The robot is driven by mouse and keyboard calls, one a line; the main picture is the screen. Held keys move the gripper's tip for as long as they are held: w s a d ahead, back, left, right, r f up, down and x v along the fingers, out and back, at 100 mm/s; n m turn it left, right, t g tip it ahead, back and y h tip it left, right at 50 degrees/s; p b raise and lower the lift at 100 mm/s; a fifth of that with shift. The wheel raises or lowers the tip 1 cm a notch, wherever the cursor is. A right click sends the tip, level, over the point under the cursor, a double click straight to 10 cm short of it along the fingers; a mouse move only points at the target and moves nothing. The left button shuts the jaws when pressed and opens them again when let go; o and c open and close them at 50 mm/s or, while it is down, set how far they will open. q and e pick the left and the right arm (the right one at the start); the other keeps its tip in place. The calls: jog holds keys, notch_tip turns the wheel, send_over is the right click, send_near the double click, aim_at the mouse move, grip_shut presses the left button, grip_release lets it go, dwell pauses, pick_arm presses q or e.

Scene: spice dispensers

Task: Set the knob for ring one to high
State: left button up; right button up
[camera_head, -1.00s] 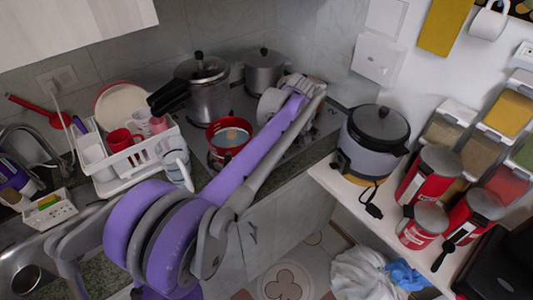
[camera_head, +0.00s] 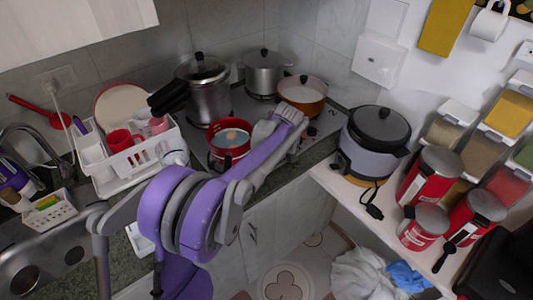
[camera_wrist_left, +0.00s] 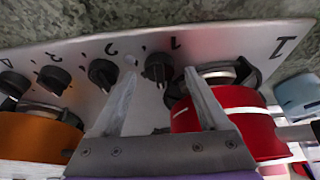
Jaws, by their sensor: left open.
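The stove's control panel (camera_wrist_left: 215,42) shows in the left wrist view with a row of black knobs along its edge. The knob beside the mark that looks like a 1 (camera_wrist_left: 156,67) stands between my left gripper's fingertips (camera_wrist_left: 160,74) in the picture. The fingers are spread, and I cannot tell if they touch it. Its exact turn is hard to read. Another knob (camera_wrist_left: 102,72) lies to the left, outside the fingers. In the head view, my left arm reaches over the stove (camera_head: 325,122) front, hiding most knobs. My right gripper is not in view.
A red pot (camera_head: 229,139) stands close to my left arm and shows beside the right finger in the wrist view (camera_wrist_left: 233,125). An orange pot (camera_head: 302,95), a pressure cooker (camera_head: 205,95) and a grey pot (camera_head: 265,73) stand behind. A rice cooker (camera_head: 375,140) is at right.

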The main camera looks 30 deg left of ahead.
pick_arm(q)
grip_shut()
jog(key=shift+m, duration=0.3)
jog(key=shift+s+m+t+b, duration=0.15)
jog(key=shift+m+t+b, duration=0.3)
jog(key=shift+m, duration=0.75)
jog(key=shift+a+m+t+h, duration=0.1)
jog(key=shift+m+t+h, duration=0.6)
jog(key=shift+m, duration=1.2)
grip_release()
